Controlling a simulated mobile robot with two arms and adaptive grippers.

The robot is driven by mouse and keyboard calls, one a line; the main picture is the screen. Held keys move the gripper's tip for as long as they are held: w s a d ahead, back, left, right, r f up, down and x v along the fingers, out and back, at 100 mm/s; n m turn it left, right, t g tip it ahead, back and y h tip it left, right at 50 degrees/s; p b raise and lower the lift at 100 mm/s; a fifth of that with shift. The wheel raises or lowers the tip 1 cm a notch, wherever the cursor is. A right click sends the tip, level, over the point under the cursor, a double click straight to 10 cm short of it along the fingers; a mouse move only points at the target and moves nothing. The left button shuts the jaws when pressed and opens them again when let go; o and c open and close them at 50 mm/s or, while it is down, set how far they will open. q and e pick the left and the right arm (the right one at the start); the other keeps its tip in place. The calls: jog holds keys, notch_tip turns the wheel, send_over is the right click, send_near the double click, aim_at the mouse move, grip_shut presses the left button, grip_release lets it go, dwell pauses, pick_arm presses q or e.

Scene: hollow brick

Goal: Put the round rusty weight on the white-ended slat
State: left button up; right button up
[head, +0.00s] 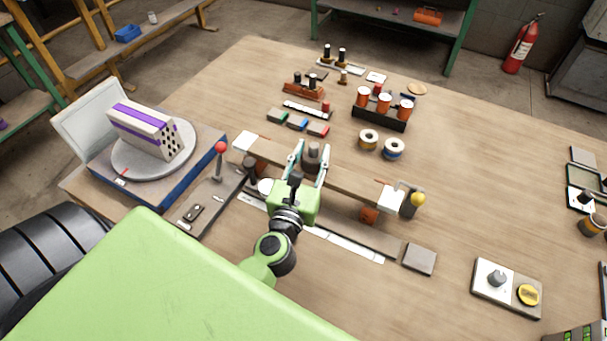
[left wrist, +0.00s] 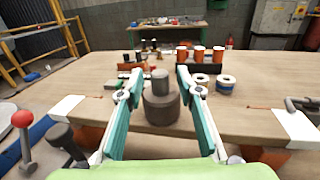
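The round rusty weight (head: 312,158) is a dark brown cylinder with a narrower knob on top. It appears to stand upright on the white-ended slat (head: 350,183), left of its middle. The slat is a wooden board with a white patch at each end. My left gripper (head: 310,150) has its two fingers spread on either side of the weight. In the left wrist view, the weight (left wrist: 161,108) stands between the fingers with a visible gap on both sides. The fingers hide part of the slat. My right gripper is not in view.
An orange-brown brick support (head: 369,215) shows under the slat's right part. A clamp with a yellow knob (head: 418,199) stands at its right end, and a red-knobbed lever (head: 221,148) near its left. A hollow brick (head: 145,130) sits on a turntable. Wood at right centre is clear.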

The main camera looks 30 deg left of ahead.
pick_arm(q)
jog(key=b+v, duration=0.3)
jog(key=v, duration=0.7)
jog(key=shift+b, duration=0.3)
jog(key=shift+a+r, duration=0.1)
